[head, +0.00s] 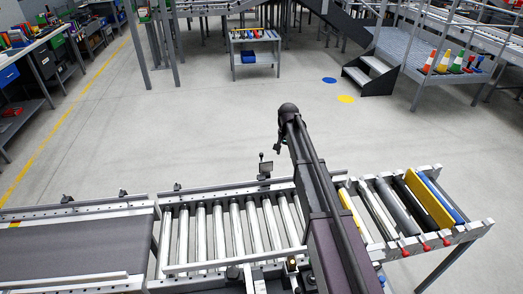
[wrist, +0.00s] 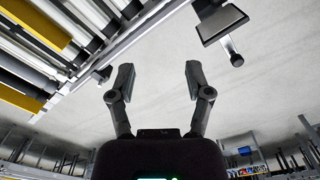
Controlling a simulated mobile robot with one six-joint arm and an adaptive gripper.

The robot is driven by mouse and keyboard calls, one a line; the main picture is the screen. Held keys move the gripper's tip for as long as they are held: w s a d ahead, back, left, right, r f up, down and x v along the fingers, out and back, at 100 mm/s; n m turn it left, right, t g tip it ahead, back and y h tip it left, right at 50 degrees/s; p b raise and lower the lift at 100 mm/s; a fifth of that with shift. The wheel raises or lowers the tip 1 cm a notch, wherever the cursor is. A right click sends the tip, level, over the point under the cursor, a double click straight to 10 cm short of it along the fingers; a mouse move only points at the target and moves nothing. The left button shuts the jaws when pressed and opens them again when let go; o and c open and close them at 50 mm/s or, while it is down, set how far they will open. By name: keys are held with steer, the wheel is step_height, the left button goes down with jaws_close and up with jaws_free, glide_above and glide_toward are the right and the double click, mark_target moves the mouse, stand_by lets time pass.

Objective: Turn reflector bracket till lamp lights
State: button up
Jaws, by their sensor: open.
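The reflector bracket (head: 265,168) stands on the far rail of the roller conveyor, a small dark piece with an upright stem. In the wrist view a dark-framed plate with a pale face (wrist: 222,24), seemingly this bracket, is at upper right with a black knob (wrist: 236,59) beside it. My gripper (wrist: 159,75) is open and empty, its fingers apart over bare floor, left of and below the plate and not touching it. In the head view my gripper (head: 278,148) is small and dark, just above and right of the bracket. A small unit with an amber top (head: 291,264), possibly the lamp, is on the near rail; whether it is lit I cannot tell.
Metal rollers (head: 235,228) run between the rails, with a dark belt (head: 65,245) at left. Yellow and blue bars (head: 429,202) lie across the right section. The floor (head: 215,130) beyond is clear. A small table (head: 254,39) and grated steps (head: 370,70) stand farther back.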

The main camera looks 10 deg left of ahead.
steer(key=w+a+r+m+p, duration=0.1)
steer(key=w+a+r+p, duration=0.1)
steer(key=w+a, duration=0.9)
steer(key=shift+w+r+m, duration=0.2)
steer(key=shift+r+m, duration=0.1)
steer(key=shift+f, duration=0.2)
step_height(320, 180, down, 13)
steer(key=b, duration=1.3)
steer(key=shift+f+b, duration=0.2)
steer(key=shift+b, duration=0.2)
jaws_close()
